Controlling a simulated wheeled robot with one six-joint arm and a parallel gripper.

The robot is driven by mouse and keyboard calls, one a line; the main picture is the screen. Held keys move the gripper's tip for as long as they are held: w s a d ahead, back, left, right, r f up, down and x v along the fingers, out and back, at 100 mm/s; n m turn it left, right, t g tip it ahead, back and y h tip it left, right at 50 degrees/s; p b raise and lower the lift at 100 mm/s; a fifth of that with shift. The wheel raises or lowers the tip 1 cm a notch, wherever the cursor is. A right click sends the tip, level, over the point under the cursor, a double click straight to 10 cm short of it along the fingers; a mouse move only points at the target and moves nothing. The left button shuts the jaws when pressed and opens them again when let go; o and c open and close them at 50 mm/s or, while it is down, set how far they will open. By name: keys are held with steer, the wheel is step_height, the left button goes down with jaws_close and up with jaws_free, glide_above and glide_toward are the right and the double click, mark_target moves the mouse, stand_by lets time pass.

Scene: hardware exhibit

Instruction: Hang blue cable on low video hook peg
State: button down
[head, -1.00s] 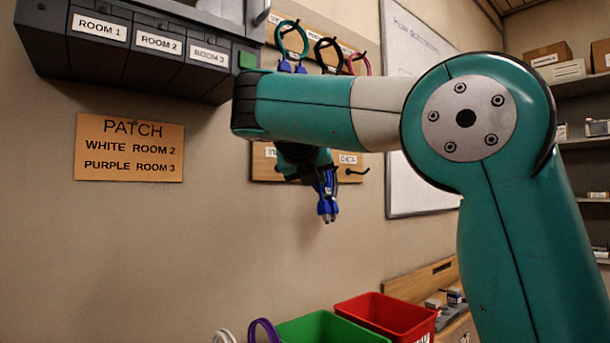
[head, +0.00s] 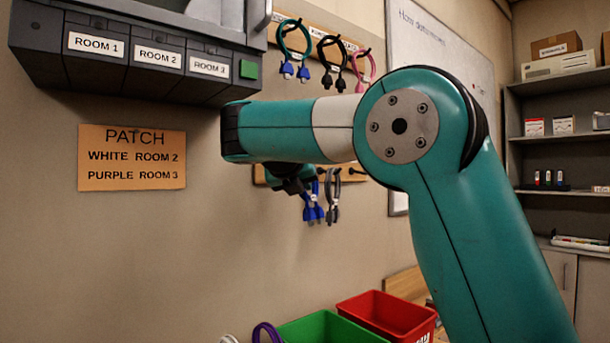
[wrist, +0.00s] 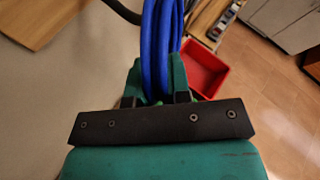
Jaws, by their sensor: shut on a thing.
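The blue cable (head: 313,208) hangs in a loop from my gripper (head: 297,184), its blue plugs pointing down. In the wrist view the blue loop (wrist: 163,42) rises between the fingers of my gripper (wrist: 155,88), which are shut on it. In the head view my gripper is in front of the lower hook board (head: 260,175), below my forearm. My arm hides most of this board, its labels and its left peg, so I cannot tell whether the cable touches a peg. A dark peg (head: 357,171) shows at the board's right end.
A grey cable (head: 333,197) hangs just right of the blue one. Teal (head: 295,48), black (head: 330,62) and pink (head: 362,70) cables hang on the upper board. A green bin (head: 325,328) and a red bin (head: 385,315) stand below.

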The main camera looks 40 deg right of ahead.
steer(key=w, duration=0.1)
steer(key=w+f, duration=0.2)
steer(key=w, duration=0.1)
steer(key=shift+w+a, duration=0.1)
stand_by(0.4)
